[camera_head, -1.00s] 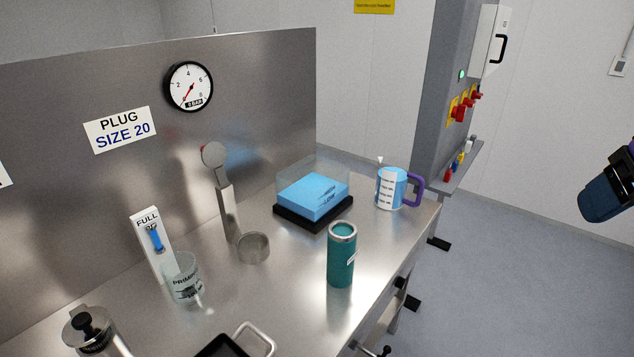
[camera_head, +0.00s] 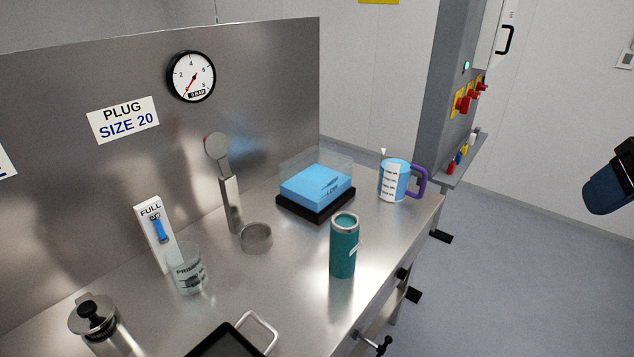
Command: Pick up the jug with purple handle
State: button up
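The jug with the purple handle (camera_head: 393,181) stands upright at the far right end of the steel bench. It is light blue with a white label, and its purple handle (camera_head: 418,181) points right. A dark blue and black part of my arm or gripper (camera_head: 611,187) shows at the right edge, well to the right of the jug and apart from it. The picture cuts it off, and no fingertips can be made out.
A teal flask (camera_head: 343,246) stands nearer the bench's front edge. A clear box with blue contents (camera_head: 316,187) is left of the jug. A glass beaker (camera_head: 187,270), a metal cup (camera_head: 256,238) and a black tray (camera_head: 228,342) are further left. Floor on the right is clear.

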aim_at(395, 168)
jog(key=l, duration=0.4)
jog(key=i+l, duration=0.1)
jog(key=l, duration=0.55)
jog(key=l+u, duration=0.1)
jog(key=l, duration=0.55)
jog(key=i+l, duration=0.45)
jog(key=i+l+u, duration=0.1)
jog(key=i+l, duration=0.35)
jog(key=i, duration=0.2)
jog(key=i+j, duration=0.2)
jog(key=i, duration=0.25)
